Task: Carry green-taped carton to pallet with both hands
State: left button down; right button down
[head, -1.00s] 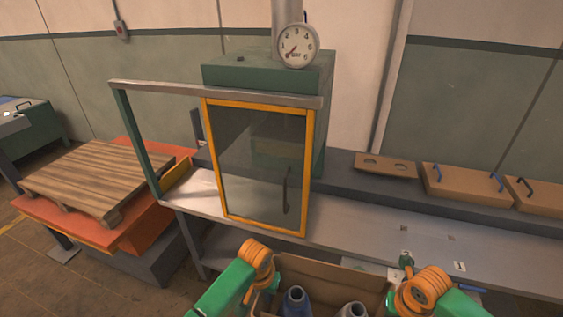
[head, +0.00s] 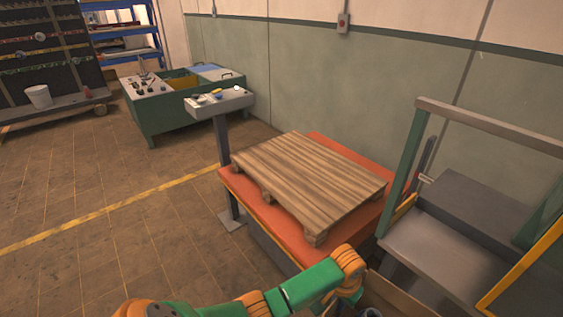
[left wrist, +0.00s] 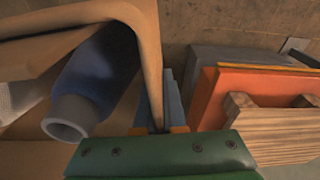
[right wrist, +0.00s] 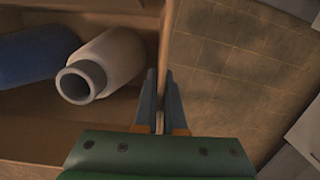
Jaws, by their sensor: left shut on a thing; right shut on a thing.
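The open brown carton (head: 398,297) shows only in part at the bottom right of the head view; no green tape is visible on it. My left gripper (left wrist: 168,115) is shut on one carton wall, and my right gripper (right wrist: 160,115) is shut on another wall. Inside lie a blue bottle-like part (left wrist: 95,80) and a pale one (right wrist: 100,65). The wooden pallet (head: 310,180) lies flat and bare on an orange platform (head: 262,208), beyond my left arm and left of the carton. My right gripper is outside the head view.
A grey bench with a green frame (head: 420,150) stands right of the pallet. A small control stand (head: 218,102) and a green cabinet (head: 175,115) stand behind it. The tiled floor (head: 100,190) at left is clear.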

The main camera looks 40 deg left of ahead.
aim_at(304, 172)
jog(key=j, duration=0.8)
jog(key=i+j+u, duration=0.15)
jog(key=j, duration=1.5)
jog(key=i+j, duration=0.15)
jog(key=i, duration=0.35)
jog(key=i+j, duration=0.1)
jog(key=i, duration=0.45)
jog(key=i+j, duration=0.15)
jog(key=i, duration=0.35)
jog(key=j+u, duration=0.05)
